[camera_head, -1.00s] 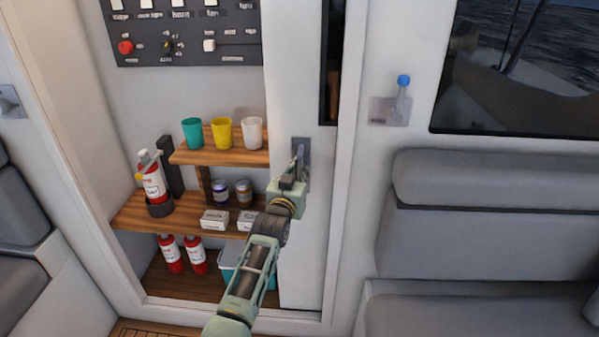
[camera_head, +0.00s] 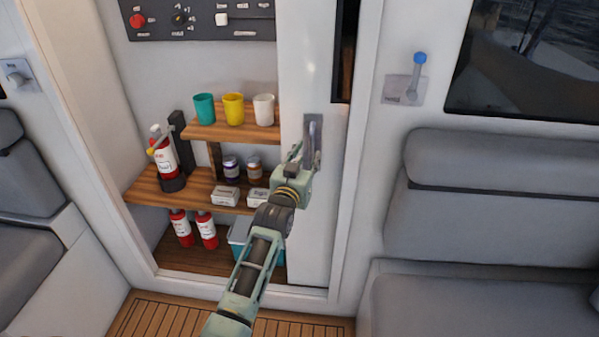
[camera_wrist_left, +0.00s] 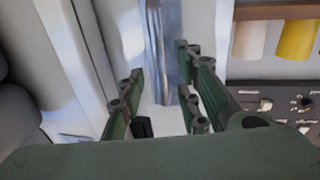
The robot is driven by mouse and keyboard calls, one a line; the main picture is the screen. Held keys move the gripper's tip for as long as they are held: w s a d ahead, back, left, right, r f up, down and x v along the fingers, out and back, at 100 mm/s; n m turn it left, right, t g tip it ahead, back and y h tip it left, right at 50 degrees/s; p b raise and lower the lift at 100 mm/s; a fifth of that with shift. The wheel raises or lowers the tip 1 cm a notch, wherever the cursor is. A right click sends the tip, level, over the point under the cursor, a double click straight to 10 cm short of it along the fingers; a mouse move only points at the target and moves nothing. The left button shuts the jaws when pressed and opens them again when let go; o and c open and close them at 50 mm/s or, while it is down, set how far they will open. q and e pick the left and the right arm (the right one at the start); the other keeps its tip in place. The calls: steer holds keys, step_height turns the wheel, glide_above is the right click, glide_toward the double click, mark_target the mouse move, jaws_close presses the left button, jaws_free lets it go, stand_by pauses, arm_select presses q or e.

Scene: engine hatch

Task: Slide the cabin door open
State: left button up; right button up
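The white cabin door (camera_head: 309,235) stands at the right side of the shelf opening, and the shelves to its left are exposed. Its grey metal handle (camera_head: 314,138) is near the door's upper middle. My left gripper (camera_head: 293,156) is just left of and below the handle in the head view. In the left wrist view, the left gripper (camera_wrist_left: 163,100) has its fingers spread apart and empty. The handle (camera_wrist_left: 163,45) shows ahead, between the finger lines, and I see no finger closed on it. My right gripper is not in view.
Wooden shelves (camera_head: 150,190) hold cups, jars, boxes and a fire extinguisher (camera_head: 163,152). A switch panel (camera_head: 200,20) is above. A blue-tipped lever (camera_head: 419,70) is on the wall to the right, over a grey seat (camera_head: 480,200). The wooden floor (camera_head: 165,318) is clear.

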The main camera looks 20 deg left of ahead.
arm_select(q)
steer(key=s, duration=0.7)
steer(key=shift+s+d, duration=0.2)
steer(key=shift+s, duration=0.05)
steer(key=s+d+f+g, duration=0.1)
steer(key=s+f+g, duration=0.15)
steer(key=f, duration=0.75)
steer(key=s+d+f+m+g+h, duration=0.15)
steer(key=s+f, duration=0.25)
steer(key=f, duration=0.6)
steer(key=s+d+f+g+y, duration=0.1)
steer(key=s+f+g, duration=0.15)
steer(key=f, duration=0.75)
steer(key=s+f+g, duration=0.4)
steer(key=s+f, duration=1.4)
steer(key=f, duration=0.1)
steer(key=s+a+f+g, duration=0.1)
steer(key=s+f, duration=0.3)
steer(key=s, duration=0.6)
steer(key=s+a+f+m+g, duration=0.1)
steer(key=s+f+g, duration=0.2)
steer(key=s, duration=0.8)
steer(key=s+a+f+g, duration=0.1)
steer(key=s+f, duration=0.3)
steer(key=s, duration=0.6)
steer(key=shift+s+a+f+g, duration=0.35)
steer(key=shift+s+g, duration=0.05)
steer(key=shift+g, duration=0.35)
